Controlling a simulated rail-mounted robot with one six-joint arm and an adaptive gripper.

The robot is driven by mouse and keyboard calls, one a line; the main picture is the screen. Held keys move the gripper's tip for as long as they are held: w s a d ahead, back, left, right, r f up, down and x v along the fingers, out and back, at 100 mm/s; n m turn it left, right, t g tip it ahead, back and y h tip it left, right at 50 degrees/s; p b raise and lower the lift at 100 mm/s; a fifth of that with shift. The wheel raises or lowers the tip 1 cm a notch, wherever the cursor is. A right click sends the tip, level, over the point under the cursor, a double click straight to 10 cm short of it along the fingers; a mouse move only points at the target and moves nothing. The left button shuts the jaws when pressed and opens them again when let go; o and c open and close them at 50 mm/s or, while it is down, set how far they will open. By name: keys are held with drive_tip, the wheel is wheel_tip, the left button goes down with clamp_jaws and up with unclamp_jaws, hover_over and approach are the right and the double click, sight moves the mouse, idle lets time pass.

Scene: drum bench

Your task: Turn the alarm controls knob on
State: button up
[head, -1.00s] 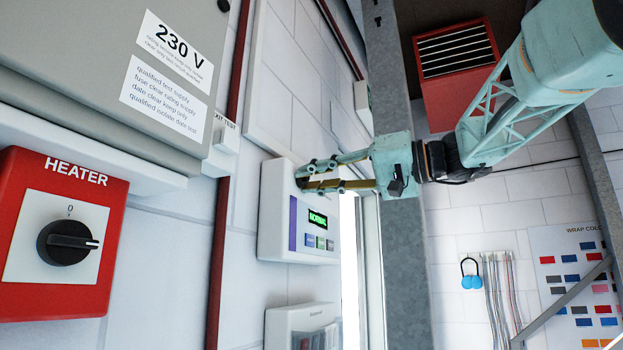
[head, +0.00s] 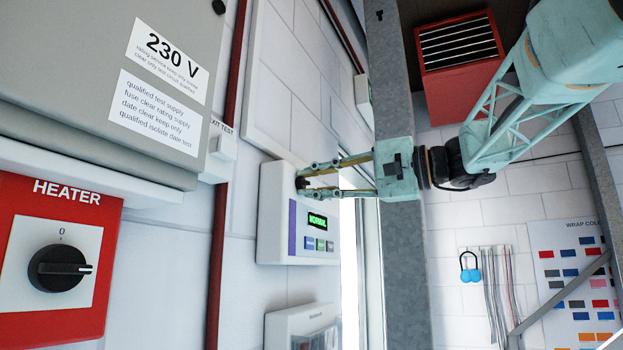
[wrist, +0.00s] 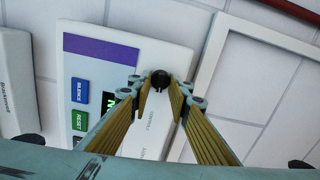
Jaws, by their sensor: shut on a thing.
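The alarm panel (head: 276,222) is a white wall box with a purple strip, a green display reading NORMAL and several small buttons. It also shows in the wrist view (wrist: 140,48). Its small black knob (wrist: 161,79) sits near the panel's edge, between my fingertips. In the head view the knob (head: 301,183) is partly hidden by the fingers. My gripper (head: 305,182) reaches in from the right and is shut on the knob, with a finger on each side. In the wrist view the fingertips (wrist: 160,90) close around it. The knob's markings are too small to read.
A red HEATER box (head: 60,255) with a black rotary switch is at the left. A grey 230 V cabinet (head: 60,60) hangs above it. Another white box (head: 300,325) is below the panel. A grey metal post (head: 400,270) stands right of the panel.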

drive_tip(key=shift+m, duration=0.4)
drive_tip(key=o, duration=0.9)
drive_tip(key=shift+c, duration=0.2)
drive_tip(key=shift+d, duration=0.1)
drive_tip(key=v, duration=1.1)
drive_tip(key=shift+s+d, duration=0.25)
drive_tip(key=shift+d, duration=0.1)
idle(0.4)
